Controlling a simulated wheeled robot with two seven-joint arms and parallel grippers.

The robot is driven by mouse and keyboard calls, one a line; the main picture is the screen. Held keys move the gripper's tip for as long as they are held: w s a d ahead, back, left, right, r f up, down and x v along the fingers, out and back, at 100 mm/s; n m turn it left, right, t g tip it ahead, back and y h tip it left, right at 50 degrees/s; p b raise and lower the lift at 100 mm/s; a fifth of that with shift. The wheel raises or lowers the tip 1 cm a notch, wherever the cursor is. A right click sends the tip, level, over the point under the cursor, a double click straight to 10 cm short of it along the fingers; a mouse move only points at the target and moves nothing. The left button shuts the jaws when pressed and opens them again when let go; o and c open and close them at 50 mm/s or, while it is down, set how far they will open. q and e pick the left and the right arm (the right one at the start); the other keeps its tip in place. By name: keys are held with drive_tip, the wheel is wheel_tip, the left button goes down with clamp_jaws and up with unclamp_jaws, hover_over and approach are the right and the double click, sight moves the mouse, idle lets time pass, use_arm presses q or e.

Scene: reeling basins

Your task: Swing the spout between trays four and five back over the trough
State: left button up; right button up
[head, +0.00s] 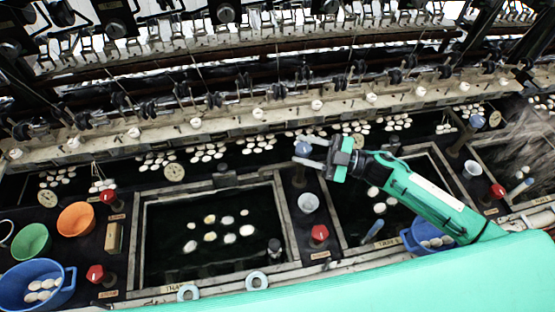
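My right gripper (305,151) reaches in from the right, over the divider between the two framed trays. Its two pale fingers are apart, one on each side of a blue-grey knob (302,148). I cannot tell whether they touch it. The knob tops a dark post (299,178) on the divider, which appears to be the spout; its arm and direction are not clear. The left tray (212,265) holds dark water and several pale cocoons. The right tray (372,213) is partly hidden by my arm. The dark trough (240,158) with cocoons runs behind. My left gripper is not in view.
A white cup (308,203) and a red knob (319,234) stand on the same divider, near the post. A similar blue-topped post (476,122) stands farther right. Blue, green and orange containers stand at left; a blue basket (425,238) sits below my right arm. Reeling machinery spans the back.

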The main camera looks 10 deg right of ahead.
drive_tip(key=a+n+g+h+b, duration=0.1)
drive_tip(key=a+n+g+b, duration=0.3)
drive_tip(key=a+n+g, duration=0.85)
drive_tip(key=n+t+h+b, duration=0.4)
drive_tip(key=n+h+b, duration=0.5)
drive_tip(key=n+h, duration=1.05)
approach(276, 165)
drive_tip(key=shift+n+g+y, duration=0.25)
drive_tip(key=shift+n+y, duration=0.35)
drive_tip(key=shift+y, duration=0.35)
drive_tip(key=f+p, duration=0.1)
drive_tip(key=f, duration=0.1)
drive_tip(key=d+f+p, duration=0.1)
drive_tip(key=f, duration=0.2)
drive_tip(key=s+f+p, duration=0.1)
drive_tip(key=f, duration=0.2)
drive_tip(key=shift+d+f, duration=0.1)
drive_tip(key=shift+d, duration=0.25)
clamp_jaws()
